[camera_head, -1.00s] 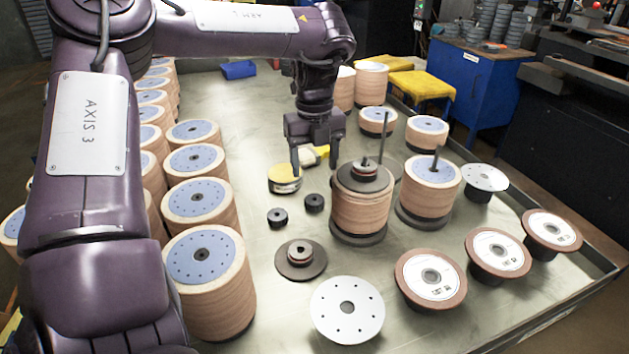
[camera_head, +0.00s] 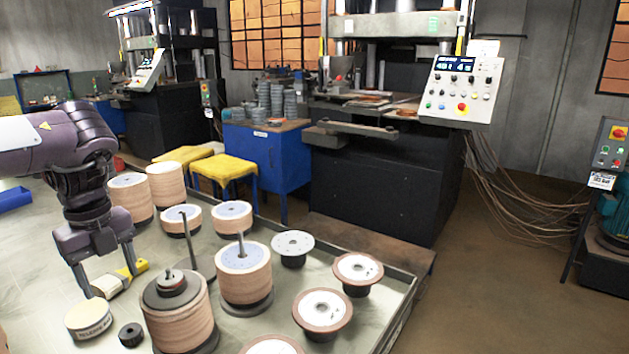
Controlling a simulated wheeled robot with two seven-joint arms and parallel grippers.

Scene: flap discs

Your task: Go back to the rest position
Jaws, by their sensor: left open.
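My left gripper (camera_head: 107,275) hangs low over the table at the left, fingers pointing down. Its jaws are apart. A yellow-handled brush (camera_head: 133,271) lies by the fingers; I cannot tell whether they touch it. A yellow-topped round tin or roll (camera_head: 88,318) is just in front of the fingers. A stack of discs on a spindle (camera_head: 178,318), topped by a dark flange, stands to the right of the gripper. My right gripper is out of view.
A second disc stack on a spindle (camera_head: 243,275), several loose flap discs (camera_head: 322,312) and a white plate (camera_head: 293,245) fill the table's right part. A small black knob (camera_head: 131,334) lies in front. Beyond the table stand a yellow stool (camera_head: 223,168), a blue cabinet (camera_head: 268,155) and a press (camera_head: 380,180).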

